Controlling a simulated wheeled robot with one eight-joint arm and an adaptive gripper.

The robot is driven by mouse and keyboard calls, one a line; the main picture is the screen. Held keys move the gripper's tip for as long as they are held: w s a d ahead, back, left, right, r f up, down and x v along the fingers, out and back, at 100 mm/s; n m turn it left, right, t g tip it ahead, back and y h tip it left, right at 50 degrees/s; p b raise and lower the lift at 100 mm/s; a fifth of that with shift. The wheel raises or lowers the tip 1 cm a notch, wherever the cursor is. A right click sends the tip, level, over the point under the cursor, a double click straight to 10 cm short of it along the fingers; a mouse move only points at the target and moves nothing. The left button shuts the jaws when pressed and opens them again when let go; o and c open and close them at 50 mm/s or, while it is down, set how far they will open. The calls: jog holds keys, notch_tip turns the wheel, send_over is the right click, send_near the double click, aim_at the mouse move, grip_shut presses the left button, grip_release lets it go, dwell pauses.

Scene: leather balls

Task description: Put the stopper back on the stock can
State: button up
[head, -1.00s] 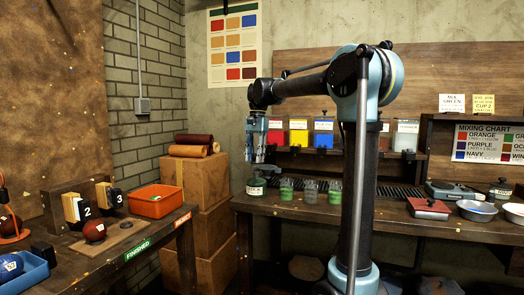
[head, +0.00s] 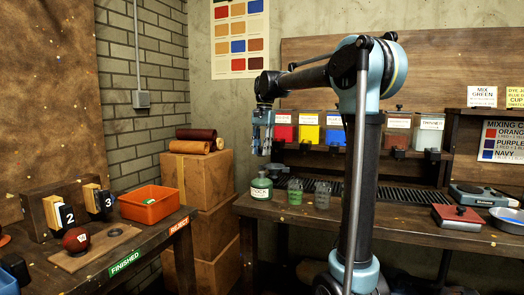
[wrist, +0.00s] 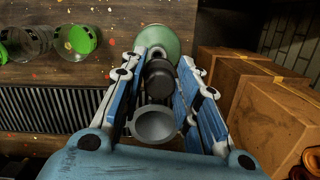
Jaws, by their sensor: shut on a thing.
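The green stock can (head: 261,189) stands upright on the left end of the back bench, its label facing me. My gripper (head: 262,150) hangs pointing down above it, with a small gap showing between the fingertips and the can's top. In the wrist view the blue fingers of my gripper (wrist: 172,75) are shut on the black stopper (wrist: 158,84). The can's pale green shoulder (wrist: 170,40) shows beyond the stopper, which covers part of the can's top. I cannot tell how well the stopper lines up with the neck.
Green-tinted glass cups (head: 295,192) stand close to the right of the can and also show in the wrist view (wrist: 76,40). A slotted black grate (head: 405,197) lies behind. Stacked cartons (head: 200,180) stand left of the bench. An orange tray (head: 150,203) sits on the left table.

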jog(key=shift+f, duration=0.15)
jog(key=shift+f, duration=3.05)
jog(key=shift+s, duration=0.15)
jog(key=shift+f, duration=0.1)
dwell(0.3)
jog(key=o, duration=1)
jog(key=shift+c, duration=0.2)
jog(key=o, duration=0.5)
